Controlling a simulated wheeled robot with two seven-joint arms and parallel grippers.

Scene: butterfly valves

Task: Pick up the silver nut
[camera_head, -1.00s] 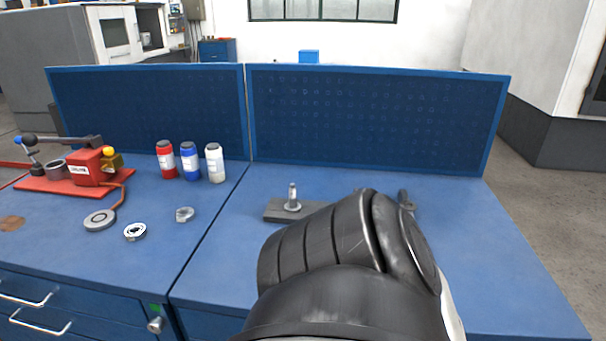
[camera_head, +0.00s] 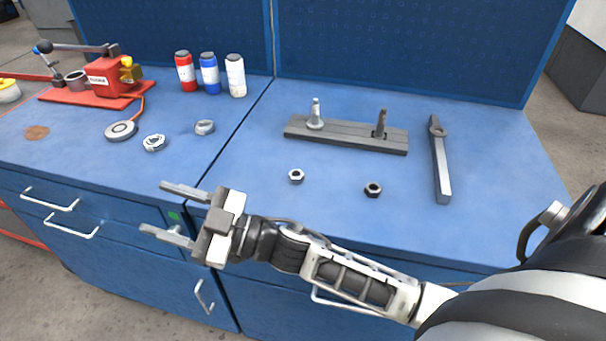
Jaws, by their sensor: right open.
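The silver nut (camera_head: 296,176) lies flat on the right blue workbench, in front of a grey bar. A darker nut (camera_head: 373,189) lies to its right. My right gripper (camera_head: 163,209) is open and empty at the bench's front edge, with its fingers pointing left. It is to the left of the silver nut and nearer to me, apart from it. My left gripper does not show.
A wrench (camera_head: 439,160) lies at the right. Round metal parts (camera_head: 154,142), bottles (camera_head: 209,74) and a red press (camera_head: 103,78) stand on the left bench. Bench around the nuts is clear.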

